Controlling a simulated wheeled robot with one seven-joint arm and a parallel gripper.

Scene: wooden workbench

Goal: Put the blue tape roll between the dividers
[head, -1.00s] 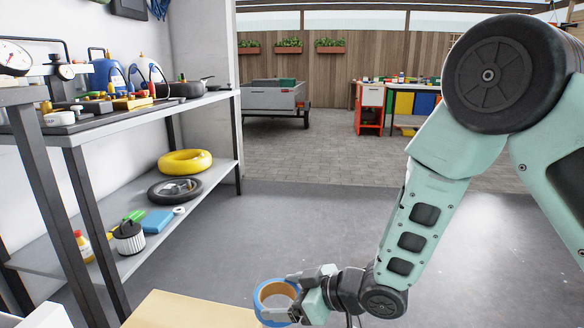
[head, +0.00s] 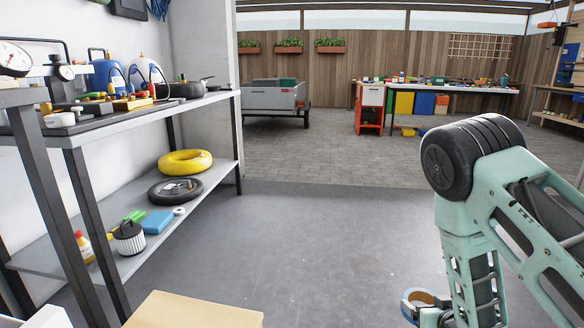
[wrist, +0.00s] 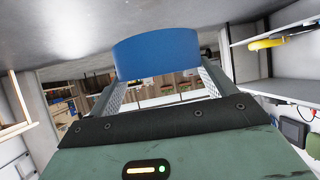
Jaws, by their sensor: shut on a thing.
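The blue tape roll (head: 425,297) is near the bottom of the head view, right of centre, partly cut by my arm. Its tan inner core shows. In the wrist view the roll (wrist: 157,53) spans the gap between the two fingers, its blue outer side facing the camera. My gripper (wrist: 160,76) is shut on it and holds it up off any surface that I can see. In the head view my arm hides most of the gripper. I cannot make out the dividers in any view.
A light tan board or box top (head: 192,311) is at the bottom edge of the head view, left of the roll. A metal shelf (head: 200,205) with a yellow ring (head: 185,162) and other items stands at left. Open grey floor (head: 310,230) lies between.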

